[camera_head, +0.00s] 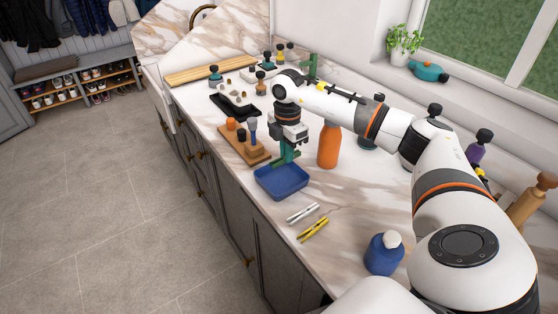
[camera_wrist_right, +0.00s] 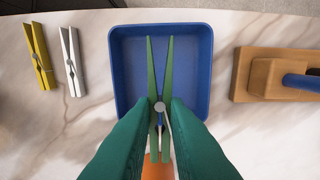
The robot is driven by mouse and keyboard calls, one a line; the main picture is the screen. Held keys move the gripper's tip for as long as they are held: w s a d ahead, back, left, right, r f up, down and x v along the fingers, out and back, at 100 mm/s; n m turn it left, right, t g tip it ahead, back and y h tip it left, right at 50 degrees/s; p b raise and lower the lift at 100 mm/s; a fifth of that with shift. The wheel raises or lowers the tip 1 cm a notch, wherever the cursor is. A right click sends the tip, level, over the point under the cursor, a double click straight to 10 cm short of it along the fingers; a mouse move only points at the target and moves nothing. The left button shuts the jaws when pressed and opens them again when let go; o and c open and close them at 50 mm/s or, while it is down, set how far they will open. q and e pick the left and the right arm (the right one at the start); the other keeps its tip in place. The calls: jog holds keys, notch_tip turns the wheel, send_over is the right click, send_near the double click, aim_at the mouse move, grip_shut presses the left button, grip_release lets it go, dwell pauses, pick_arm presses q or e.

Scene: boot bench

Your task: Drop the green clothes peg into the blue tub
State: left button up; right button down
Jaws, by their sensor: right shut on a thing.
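The blue tub (camera_head: 281,188) stands on the marble counter near its front edge. It also shows in the right wrist view (camera_wrist_right: 121,62), empty as far as I can see. My right gripper (camera_head: 287,158) is above the tub's far side. In the right wrist view its green fingers (camera_wrist_right: 159,110) are shut on the green clothes peg (camera_wrist_right: 152,75). The peg's long legs reach out over the tub's floor; it is held above the tub. In the head view the peg is hard to tell from the fingers. My left gripper is not in view.
A white peg (camera_head: 302,214) and a yellow peg (camera_head: 313,230) lie beside the tub. A wooden block (camera_head: 258,157) with a blue-handled tool is on the other side. An orange bottle (camera_head: 329,146) and a blue bottle (camera_head: 384,255) stand nearby.

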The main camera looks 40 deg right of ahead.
jog(key=b, duration=0.3)
send_over(286, 180)
notch_tip(286, 180, down, 5)
jog(key=shift+r, duration=0.2)
jog(key=c, duration=1.3)
grip_release()
jog(key=shift+c, duration=0.2)
notch_tip(286, 180, up, 12)
jog(key=b, duration=0.1)
